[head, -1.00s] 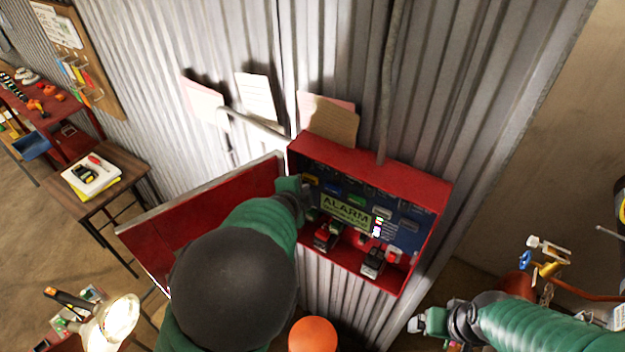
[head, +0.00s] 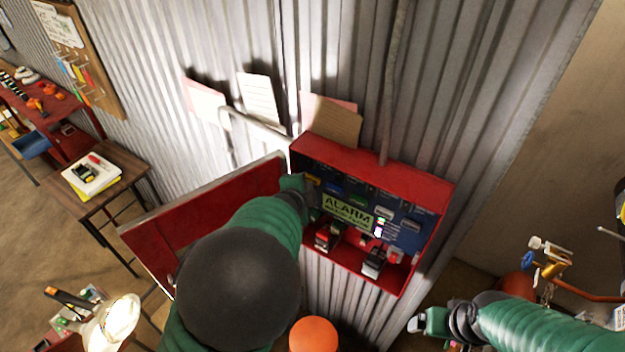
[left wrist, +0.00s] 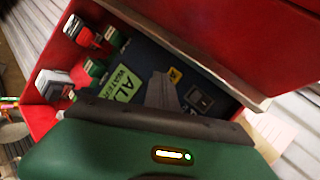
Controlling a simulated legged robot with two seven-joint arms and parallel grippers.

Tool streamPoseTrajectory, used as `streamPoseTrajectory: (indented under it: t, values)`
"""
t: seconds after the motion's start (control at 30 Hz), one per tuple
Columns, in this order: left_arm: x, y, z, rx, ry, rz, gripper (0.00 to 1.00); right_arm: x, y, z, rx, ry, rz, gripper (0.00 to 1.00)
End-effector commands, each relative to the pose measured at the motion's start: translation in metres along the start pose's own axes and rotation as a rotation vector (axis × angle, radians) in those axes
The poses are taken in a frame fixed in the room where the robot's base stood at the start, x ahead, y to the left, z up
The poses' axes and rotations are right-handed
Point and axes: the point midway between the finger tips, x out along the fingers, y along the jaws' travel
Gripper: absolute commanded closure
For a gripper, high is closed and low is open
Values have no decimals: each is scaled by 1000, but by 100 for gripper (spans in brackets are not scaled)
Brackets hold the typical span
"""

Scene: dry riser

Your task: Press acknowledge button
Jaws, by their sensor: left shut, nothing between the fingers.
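The red alarm box (head: 440,205) stands open on the corrugated wall, with a dark blue panel inside. The panel carries a green ALARM label (head: 347,211) and several small coloured labels and buttons. Which one is the acknowledge button I cannot read. My left gripper (head: 312,197) is shut and empty at the panel's left side, partly hiding it. In the left wrist view its fingers (left wrist: 163,92) point at the panel, close to a yellow label (left wrist: 175,75) and a grey square button plate (left wrist: 200,98). Contact cannot be told. My right gripper (head: 425,322) is away from the box, lower right.
The box's red door (head: 200,215) hangs open to the left, beside my left arm. Black-and-red devices (head: 328,235) sit along the box's bottom. Papers (head: 330,118) are on the wall above. A lit lamp (head: 118,315) and an orange rounded object (head: 313,335) are below.

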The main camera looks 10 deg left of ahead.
Motion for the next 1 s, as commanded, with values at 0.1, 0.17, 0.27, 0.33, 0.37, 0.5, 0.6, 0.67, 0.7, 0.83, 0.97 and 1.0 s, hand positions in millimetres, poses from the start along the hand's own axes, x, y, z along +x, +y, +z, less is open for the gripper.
streamPoseTrajectory:
  t: [0.1, 0.17, 0.27, 0.33, 0.37, 0.5, 0.6, 0.67, 0.7, 0.83, 0.97, 1.0]
  values:
    - [1, 0, 0, 0, 0, 0, 100, 0, 0, 0, 0, 0, 0, 9]
    - [1, -1, -1, 0, 0, 0, 100, 0, 0, 0, 0, 0, 0, 9]
    - [2, -1, -2, 0, 0, 0, 100, 0, 0, 0, 0, 0, 0, 9]
    - [3, -1, -2, 0, 0, 0, 100, 0, 0, 0, 0, 0, 0, 9]
    - [3, -2, -3, 0, 0, 0, 100, 0, 0, 0, 0, 0, 0, 9]
    - [5, -2, -4, 1, 1, 0, 100, 0, 0, 0, 0, 0, 0, 9]
    - [6, -3, -4, 1, 1, 0, 100, 0, 0, 0, 0, 0, 0, 9]
    - [6, -3, -5, 1, 2, 0, 100, 0, 0, 0, 0, 0, 0, 9]
    - [7, -4, -5, 1, 2, 0, 100, 0, 0, 0, 0, 0, 0, 9]
    - [7, -4, -5, 1, 2, 0, 100, 0, 0, 0, 0, 0, 0, 9]
    - [7, -4, -5, 1, 2, 0, 100, 0, 0, 0, 0, 0, 0, 9]
    - [7, -4, -5, 1, 2, 0, 100, 0, 0, 0, 0, 0, 0, 9]
